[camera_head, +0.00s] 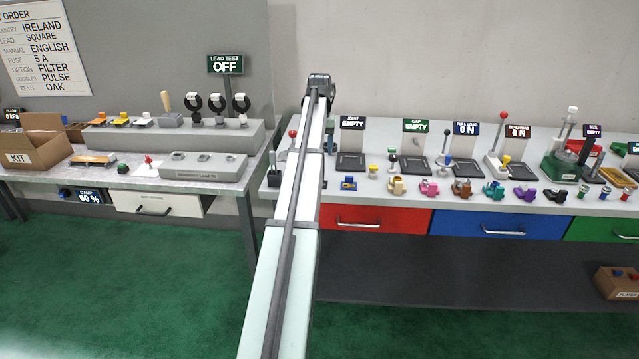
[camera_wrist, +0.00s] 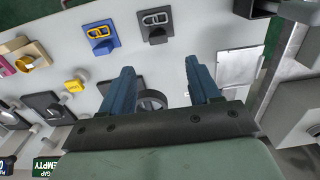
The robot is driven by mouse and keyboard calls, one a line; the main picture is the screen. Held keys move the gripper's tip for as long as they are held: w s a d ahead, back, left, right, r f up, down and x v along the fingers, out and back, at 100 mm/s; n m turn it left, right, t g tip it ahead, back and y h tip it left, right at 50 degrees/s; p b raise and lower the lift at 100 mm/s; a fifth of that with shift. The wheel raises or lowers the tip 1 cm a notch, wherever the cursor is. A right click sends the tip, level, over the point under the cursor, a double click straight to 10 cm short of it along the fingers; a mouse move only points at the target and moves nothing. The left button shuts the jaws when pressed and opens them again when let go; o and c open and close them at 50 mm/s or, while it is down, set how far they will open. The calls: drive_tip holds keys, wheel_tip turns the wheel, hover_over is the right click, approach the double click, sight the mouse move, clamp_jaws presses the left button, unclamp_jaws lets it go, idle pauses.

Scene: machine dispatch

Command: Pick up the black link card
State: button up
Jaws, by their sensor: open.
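The black link card (camera_wrist: 155,26) lies flat on the light worktop in the wrist view, at the upper middle. It is a small dark square with a grey link-shaped raised piece. A similar blue card with a yellow link (camera_wrist: 100,37) lies to its left; it also shows in the head view (camera_head: 348,183). My gripper (camera_wrist: 160,68) is open and empty, its two blue fingers apart. The black card appears beyond the fingertips, and nothing is between the fingers at their tips. I cannot make out the black card in the head view, where my arm covers part of the bench.
A yellow block (camera_wrist: 74,86) and a tan fitting (camera_wrist: 28,58) are left of my fingers. A dark round part shows behind them. Grey equipment (camera_wrist: 300,110) stands at the right. Coloured fittings and several machines line the bench above the red drawer (camera_head: 375,219).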

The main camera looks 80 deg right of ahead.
wheel_tip(320, 180, down, 4)
drive_tip(key=shift+f, duration=0.1)
drive_tip(key=shift+s+a+f, duration=0.1)
drive_tip(key=shift+a+f, duration=0.05)
drive_tip(key=shift+f, duration=1.1)
drive_tip(key=shift+a+f, duration=0.15)
drive_tip(key=shift+f, duration=1.1)
drive_tip(key=c, duration=1.1)
